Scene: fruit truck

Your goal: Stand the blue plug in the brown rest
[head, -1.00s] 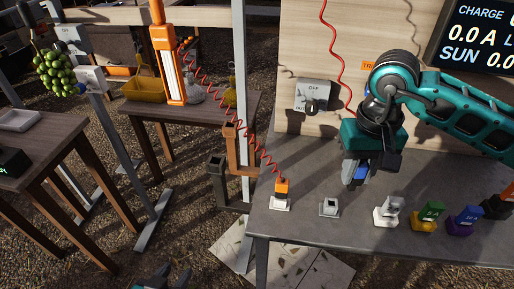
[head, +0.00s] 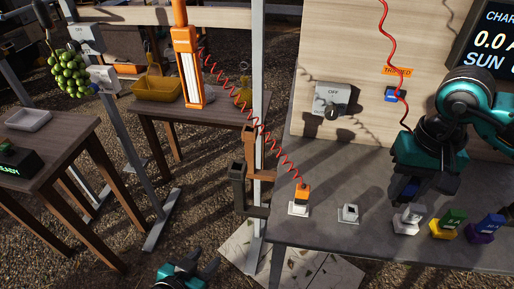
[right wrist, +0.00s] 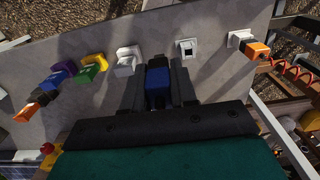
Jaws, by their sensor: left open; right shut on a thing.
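A blue plug (right wrist: 157,87) is between the fingers of my right gripper (right wrist: 158,75), which is shut on it. In the head view my right gripper (head: 407,192) hangs above the grey bench, close behind a white holder, and the plug is mostly in shadow. A brown upright holder (head: 249,146), which looks like the brown rest, is fixed at the grey post left of the bench. It is well left of the plug. My left gripper (head: 198,268) is open and empty at the bottom of the head view.
On the bench (head: 320,240) stand an orange plug (head: 303,194), an empty pale holder (head: 348,214), the white holder (head: 408,220), and green (head: 451,220) and blue (head: 490,224) plugs. A dark holder (head: 237,175) is beside the brown one. A red coiled cord crosses between orange lamp and orange plug.

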